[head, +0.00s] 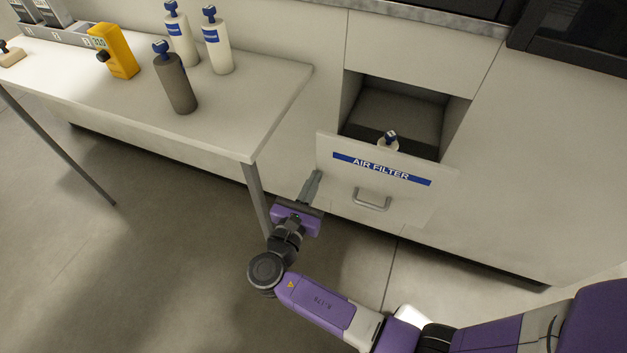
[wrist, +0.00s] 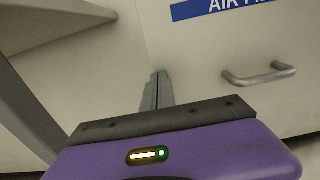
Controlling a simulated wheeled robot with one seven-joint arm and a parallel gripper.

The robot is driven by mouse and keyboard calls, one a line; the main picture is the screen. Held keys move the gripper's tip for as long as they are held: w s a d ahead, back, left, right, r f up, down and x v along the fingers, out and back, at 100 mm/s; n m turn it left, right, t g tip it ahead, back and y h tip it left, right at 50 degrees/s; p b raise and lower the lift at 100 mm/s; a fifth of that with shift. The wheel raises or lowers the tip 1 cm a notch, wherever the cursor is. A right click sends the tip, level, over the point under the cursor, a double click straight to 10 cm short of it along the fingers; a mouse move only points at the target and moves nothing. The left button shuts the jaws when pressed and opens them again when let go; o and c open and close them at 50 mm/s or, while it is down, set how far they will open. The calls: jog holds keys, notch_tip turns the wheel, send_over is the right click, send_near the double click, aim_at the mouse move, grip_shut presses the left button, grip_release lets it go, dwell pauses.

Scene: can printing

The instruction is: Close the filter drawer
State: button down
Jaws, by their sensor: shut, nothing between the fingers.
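The filter drawer (head: 340,185) stands pulled out of the white cabinet, with a blue "AIR FILTER" label (head: 382,169) and a grey bar handle (head: 371,200) on its front. A small white bottle with a blue cap (head: 389,141) shows behind the drawer front. My gripper (head: 314,178) is shut and empty at the left edge of the drawer front. In the wrist view its fingertips (wrist: 158,78) point toward the left part of the drawer front (wrist: 200,70), left of the handle (wrist: 260,77). I cannot tell whether they touch it.
A white table (head: 240,130) stands to the left, its front leg (head: 257,195) close to my gripper. On it are a grey bottle (head: 175,80), two white bottles (head: 217,45) and a yellow device (head: 118,52). The floor in front is clear.

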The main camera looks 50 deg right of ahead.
jog(key=x, duration=2.1)
jog(key=shift+f, duration=0.15)
jog(key=shift+w+d, duration=0.1)
jog(key=shift+d, duration=0.2)
jog(key=shift+d+r, duration=0.15)
jog(key=shift+r, duration=0.05)
